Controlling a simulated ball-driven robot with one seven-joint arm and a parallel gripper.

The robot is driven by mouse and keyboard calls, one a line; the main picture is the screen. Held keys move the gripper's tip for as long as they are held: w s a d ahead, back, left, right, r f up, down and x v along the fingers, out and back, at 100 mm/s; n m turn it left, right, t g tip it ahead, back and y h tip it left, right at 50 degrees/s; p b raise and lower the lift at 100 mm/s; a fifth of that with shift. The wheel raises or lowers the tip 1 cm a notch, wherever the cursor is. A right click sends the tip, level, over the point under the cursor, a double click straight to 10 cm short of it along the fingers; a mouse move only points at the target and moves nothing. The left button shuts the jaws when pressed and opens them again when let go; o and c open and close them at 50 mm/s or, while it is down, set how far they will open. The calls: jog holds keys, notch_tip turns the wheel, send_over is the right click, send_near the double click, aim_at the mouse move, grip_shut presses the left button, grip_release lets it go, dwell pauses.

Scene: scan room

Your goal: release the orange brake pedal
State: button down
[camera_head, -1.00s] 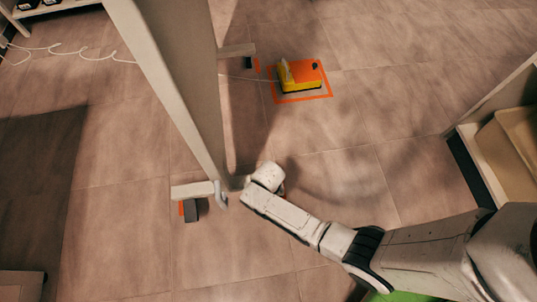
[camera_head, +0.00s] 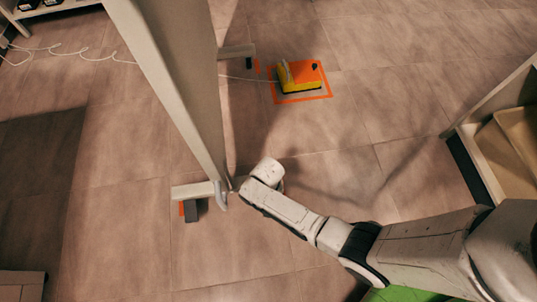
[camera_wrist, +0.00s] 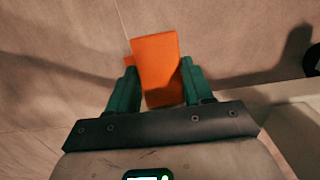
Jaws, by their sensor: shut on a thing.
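In the wrist view the orange brake pedal (camera_wrist: 158,68) lies between the two green fingers of my gripper (camera_wrist: 156,84), which are shut on it.
A yellow and orange pedal box (camera_head: 300,77) sits inside an orange floor outline beyond the panel. A pale cable (camera_head: 75,53) lies on the floor at the upper left. A shelf unit (camera_head: 490,165) stands at right. Tiled floor between is clear.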

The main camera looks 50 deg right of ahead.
jog(key=shift+w+d+r+g+y, duration=0.1)
jog(key=shift+w+r+g+y, duration=0.1)
jog(key=shift+g+y, duration=0.25)
jog(key=shift+w+r+g+y, duration=0.1)
jog(key=shift+r+g+y, duration=0.15)
jog(key=shift+g, duration=0.4)
jog(key=shift+w+d+r+g+y+b, duration=0.1)
jog(key=shift+g+y+b, duration=0.1)
jog(key=shift+g+y, duration=0.2)
jog(key=shift+r+g+y+b, duration=0.15)
jog(key=shift+g+y, duration=0.15)
jog(key=shift+g, duration=0.2)
jog(key=shift+c, duration=2.2)
grip_release()
jog(key=shift+r, duration=0.15)
jog(key=p+v, duration=0.5)
jog(key=v, duration=0.5)
jog(key=shift+w+d+r, duration=0.15)
jog(key=shift+w+d, duration=0.1)
